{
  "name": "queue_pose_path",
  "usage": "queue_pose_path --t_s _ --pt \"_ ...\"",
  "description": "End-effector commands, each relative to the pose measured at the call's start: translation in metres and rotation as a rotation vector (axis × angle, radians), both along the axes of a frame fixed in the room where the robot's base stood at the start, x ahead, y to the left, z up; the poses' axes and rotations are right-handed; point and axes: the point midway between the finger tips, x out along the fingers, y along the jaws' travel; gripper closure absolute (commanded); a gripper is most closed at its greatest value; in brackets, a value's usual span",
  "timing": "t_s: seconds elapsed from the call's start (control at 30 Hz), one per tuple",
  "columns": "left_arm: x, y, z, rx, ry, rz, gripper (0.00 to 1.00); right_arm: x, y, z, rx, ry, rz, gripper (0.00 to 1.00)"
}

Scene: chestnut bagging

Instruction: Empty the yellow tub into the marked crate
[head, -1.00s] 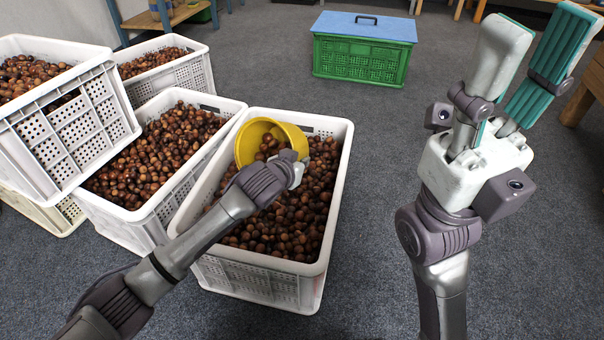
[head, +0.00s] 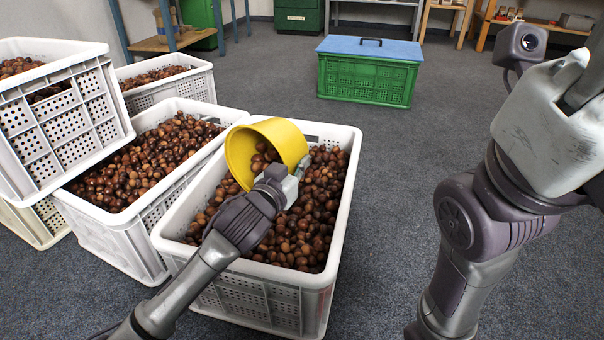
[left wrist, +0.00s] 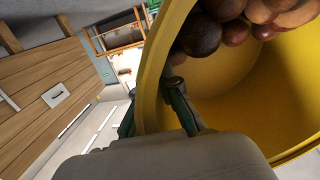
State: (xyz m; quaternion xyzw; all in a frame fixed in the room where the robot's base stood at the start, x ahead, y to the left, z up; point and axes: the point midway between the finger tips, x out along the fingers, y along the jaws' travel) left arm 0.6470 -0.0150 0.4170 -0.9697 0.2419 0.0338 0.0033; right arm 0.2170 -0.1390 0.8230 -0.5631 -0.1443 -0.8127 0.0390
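The yellow tub (head: 286,138) is tipped on its side over the front white crate (head: 345,185), its mouth toward the lower left. Chestnuts (head: 262,158) show inside the tub, and the crate below is full of chestnuts. My left gripper (head: 283,184) is shut on the tub's rim. In the left wrist view, its fingers (left wrist: 183,110) clasp the wall of the tub (left wrist: 225,85), with several chestnuts inside at the top. I see no mark on any crate.
Several other white crates of chestnuts stand at the left: one beside the front crate (head: 105,235), one stacked (head: 62,125) and one behind (head: 190,88). A green crate with a blue lid (head: 365,80) stands on the open grey floor. Tables line the back.

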Motion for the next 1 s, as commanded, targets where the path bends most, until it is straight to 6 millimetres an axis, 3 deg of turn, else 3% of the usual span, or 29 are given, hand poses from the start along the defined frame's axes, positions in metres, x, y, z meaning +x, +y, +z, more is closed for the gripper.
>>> queue_pose_path --t_s 0.1,0.5,1.0 --pt "-0.003 0.002 -0.007 -0.036 -0.046 -0.001 1.0 0.0 0.0 -0.021 0.0 0.0 0.0 0.53" --pt "-0.017 0.012 0.002 -0.17 -0.228 0.001 1.0 0.0 0.0 -0.061 -0.001 -0.001 0.0 0.53" --pt "-0.023 0.017 0.012 -0.225 -0.309 0.0 1.0 0.0 0.0 -0.057 -0.001 0.001 -0.001 0.53"
